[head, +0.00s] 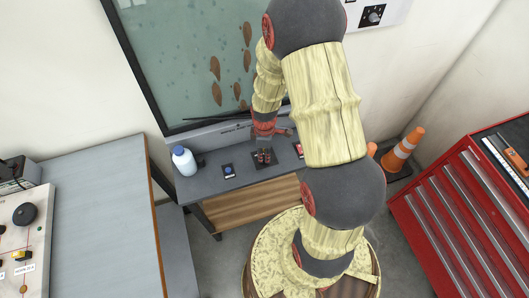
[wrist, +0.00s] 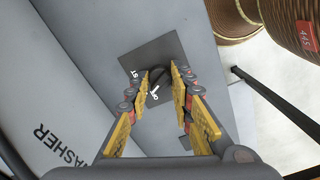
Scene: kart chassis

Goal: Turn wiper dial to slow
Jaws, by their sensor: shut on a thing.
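The wiper dial (wrist: 160,70) is a dark round knob on a dark square plate (wrist: 136,62) in the wrist view. White marks show on the plate around it, too small to read surely. My gripper (wrist: 162,80) has its yellow-padded fingers on either side of the knob and is shut on it. In the head view, my gripper (head: 263,153) points down at the dark plate (head: 273,163) on the grey counter below the window. There the knob is hidden by the fingers. Which mark the dial points at cannot be told.
A white bottle with a blue cap (head: 184,161) and a small panel with a blue button (head: 228,171) stand left of the plate. A red switch (head: 299,149) is to its right. The dirty glass (head: 190,60) rises behind. A red tool cabinet (head: 455,215) stands at right.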

